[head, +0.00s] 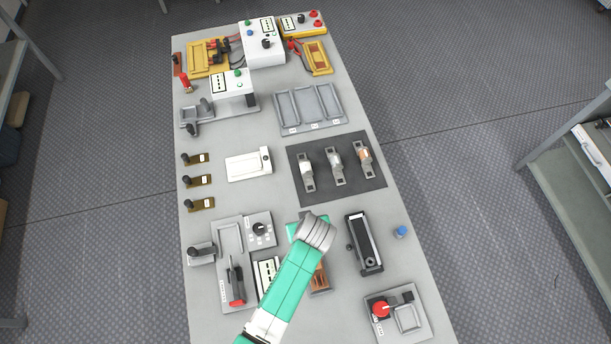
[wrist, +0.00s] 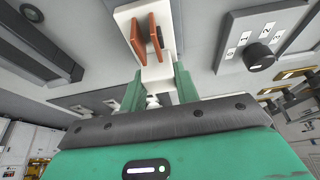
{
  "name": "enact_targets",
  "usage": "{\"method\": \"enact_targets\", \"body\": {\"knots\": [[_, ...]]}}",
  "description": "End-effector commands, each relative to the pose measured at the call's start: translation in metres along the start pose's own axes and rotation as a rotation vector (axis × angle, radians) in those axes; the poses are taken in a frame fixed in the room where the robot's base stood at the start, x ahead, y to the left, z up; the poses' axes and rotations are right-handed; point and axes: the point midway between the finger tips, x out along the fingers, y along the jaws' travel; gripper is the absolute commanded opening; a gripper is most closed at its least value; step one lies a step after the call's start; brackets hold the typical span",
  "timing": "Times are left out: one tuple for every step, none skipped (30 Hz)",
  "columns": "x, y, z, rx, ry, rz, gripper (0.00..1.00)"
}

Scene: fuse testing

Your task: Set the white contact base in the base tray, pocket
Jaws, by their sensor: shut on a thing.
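In the wrist view, my gripper (wrist: 157,84) has its green fingers shut on the white contact base (wrist: 157,70). The base carries upright copper-brown plates and extends from the fingers towards the top of the picture. In the head view, my green arm hides most of the gripper and the base. Brown plates (head: 319,279) show just right of the arm. A grey tray with three empty pockets (head: 303,128) lies farther back on the table, apart from the gripper. I cannot tell whether the held base touches anything below.
A dark mat (head: 323,190) with several metal fuses lies between my arm and the tray. A black device (head: 364,243) stands right of my arm; a knob panel (head: 260,229) and a grey fixture with a red-handled lever (head: 235,285) lie left. A white block (head: 248,164) lies left of the mat.

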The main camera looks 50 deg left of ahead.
Motion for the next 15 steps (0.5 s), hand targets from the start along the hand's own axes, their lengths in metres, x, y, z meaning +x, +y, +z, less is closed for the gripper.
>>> {"method": "enact_targets", "body": {"knots": [[0.0016,0.0002,0.0004,0.000,0.001,0.000,0.00],[0.0022,0.0002,0.0006,0.000,0.001,0.000,0.00],[0.0030,0.0002,0.0009,0.000,0.001,0.000,0.00],[0.0035,0.0002,0.0011,0.000,0.001,0.001,0.00],[0.0041,0.0002,0.0014,0.000,0.001,0.000,0.00],[0.0048,0.0003,0.0017,0.000,0.001,0.001,0.00],[0.0054,0.0003,0.0020,0.000,0.001,0.001,0.00],[0.0060,0.0003,0.0022,0.000,0.001,0.001,0.00],[0.0067,0.0003,0.0025,0.000,0.001,0.001,0.00],[0.0073,0.0003,0.0027,0.000,0.001,0.001,0.00],[0.0078,0.0003,0.0029,0.000,0.001,0.001,0.00],[0.0086,0.0003,0.0033,0.000,0.001,0.001,0.00],[0.0091,0.0003,0.0035,0.000,0.001,0.001,0.00],[0.0097,0.0003,0.0037,0.000,0.001,0.001,0.00],[0.0105,0.0003,0.0041,0.000,0.001,0.001,0.00]]}}
